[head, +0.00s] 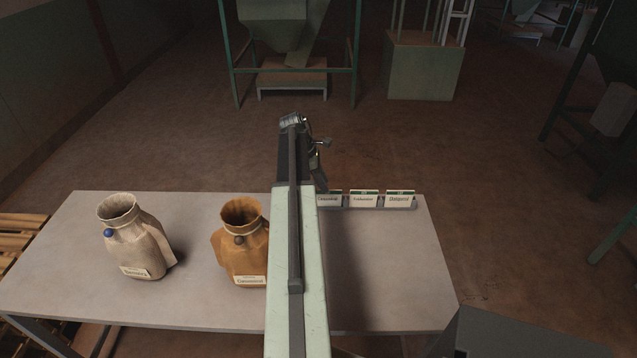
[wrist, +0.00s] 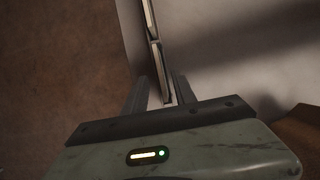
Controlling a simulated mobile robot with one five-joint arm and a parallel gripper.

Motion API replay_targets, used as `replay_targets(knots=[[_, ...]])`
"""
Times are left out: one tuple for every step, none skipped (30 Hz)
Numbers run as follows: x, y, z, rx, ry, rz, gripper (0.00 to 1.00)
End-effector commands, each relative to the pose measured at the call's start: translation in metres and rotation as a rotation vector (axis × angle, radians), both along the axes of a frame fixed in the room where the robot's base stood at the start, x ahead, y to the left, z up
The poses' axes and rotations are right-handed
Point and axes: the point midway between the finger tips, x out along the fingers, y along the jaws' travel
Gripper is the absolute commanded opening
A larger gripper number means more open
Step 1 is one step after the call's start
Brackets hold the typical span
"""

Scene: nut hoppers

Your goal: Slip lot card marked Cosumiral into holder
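Three pale cards with green top edges stand in a row in a low grey rack (head: 383,208) at the table's back right edge: a left card (head: 329,199), a middle card (head: 364,200) and a right card (head: 399,200). Their print is too small to read surely. A cream sack (head: 133,238) and a brown sack (head: 233,252) each bear a front label; which holder is meant is unclear. In the wrist view, my gripper (wrist: 159,88) is open, with a thin card edge (wrist: 161,82) between its fingers, seemingly apart from both.
The grey table (head: 390,290) is bare on the right. A wooden pallet (head: 20,235) lies at the left. Green hopper frames (head: 290,70) stand beyond on the brown floor.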

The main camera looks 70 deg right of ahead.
Motion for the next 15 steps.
replay_targets(knots=[[-0.003, -0.001, -0.018, 0.0, 0.0, -0.001, 0.33], [-0.005, -0.002, -0.024, 0.0, 0.0, -0.001, 0.33], [-0.008, -0.003, -0.03, -0.001, 0.0, -0.002, 0.33], [-0.01, -0.004, -0.035, -0.001, 0.0, -0.002, 0.33], [-0.012, -0.004, -0.038, -0.001, 0.0, -0.002, 0.33], [-0.014, -0.005, -0.042, 0.0, 0.0, -0.001, 0.33], [-0.015, -0.006, -0.044, 0.0, 0.0, -0.001, 0.33], [-0.015, -0.006, -0.045, 0.0, 0.0, -0.001, 0.33], [-0.016, -0.006, -0.045, -0.001, 0.0, 0.0, 0.33], [-0.016, -0.006, -0.045, -0.001, 0.0, 0.0, 0.33], [-0.016, -0.006, -0.045, -0.001, 0.0, 0.0, 0.33], [-0.016, -0.006, -0.044, -0.001, 0.0, 0.0, 0.33], [-0.016, -0.006, -0.043, -0.001, 0.0, 0.0, 0.33], [-0.016, -0.006, -0.043, -0.001, 0.0, 0.0, 0.33], [-0.016, -0.006, -0.043, -0.001, 0.0, 0.0, 0.33]])
